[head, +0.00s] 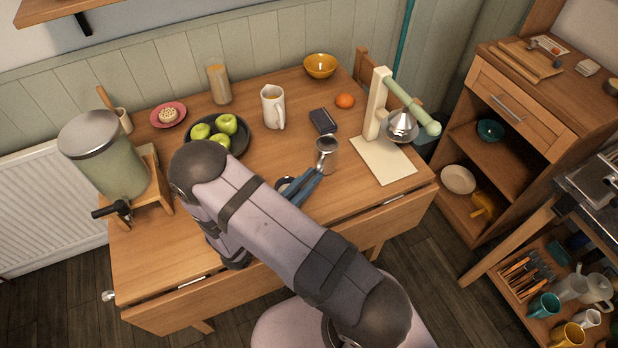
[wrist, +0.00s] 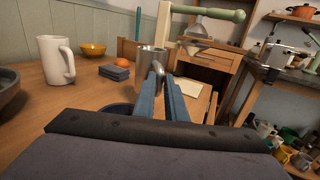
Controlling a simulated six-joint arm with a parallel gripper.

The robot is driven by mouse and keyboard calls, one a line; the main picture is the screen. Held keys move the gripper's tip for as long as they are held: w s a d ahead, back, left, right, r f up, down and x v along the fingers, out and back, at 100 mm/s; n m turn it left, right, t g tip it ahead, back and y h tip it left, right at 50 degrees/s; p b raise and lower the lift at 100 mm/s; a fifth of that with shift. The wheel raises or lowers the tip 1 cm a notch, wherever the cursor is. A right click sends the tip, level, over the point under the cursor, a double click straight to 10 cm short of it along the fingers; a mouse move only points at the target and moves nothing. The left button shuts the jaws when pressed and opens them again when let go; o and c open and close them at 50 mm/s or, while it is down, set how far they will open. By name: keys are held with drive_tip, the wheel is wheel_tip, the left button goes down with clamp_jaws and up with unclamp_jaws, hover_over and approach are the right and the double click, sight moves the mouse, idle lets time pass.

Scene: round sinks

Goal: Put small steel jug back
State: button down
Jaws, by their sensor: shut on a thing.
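The small steel jug (head: 327,155) is upright at the middle right of the wooden table in the head view. It also shows in the wrist view (wrist: 151,61), straight ahead of the fingers. My gripper (head: 313,176) has blue fingers and is shut on the jug's handle side; in the wrist view the fingertips (wrist: 160,76) meet at the handle. I cannot tell whether the jug's base touches the table. My arm hides part of the table in front.
A cream press with a green lever (head: 378,105) stands right of the jug. A black plate of green apples (head: 238,143) lies left. A wooden cabinet (head: 516,120) stands beyond the table's right edge.

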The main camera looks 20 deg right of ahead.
drive_tip(key=shift+f, duration=0.4)
drive_tip(key=shift+f+b, duration=0.7)
drive_tip(key=shift+b, duration=0.05)
idle(0.3)
drive_tip(key=c, duration=1.7)
unclamp_jaws()
drive_tip(key=shift+a, duration=0.1)
drive_tip(key=b+v, duration=0.1)
drive_tip(key=v, duration=0.4)
drive_tip(key=shift+s+a+b, duration=0.15)
drive_tip(key=shift+a+b, duration=0.15)
drive_tip(key=shift+a, duration=0.05)
drive_tip(key=shift+s+a, duration=0.35)
drive_tip(key=shift+a, duration=0.25)
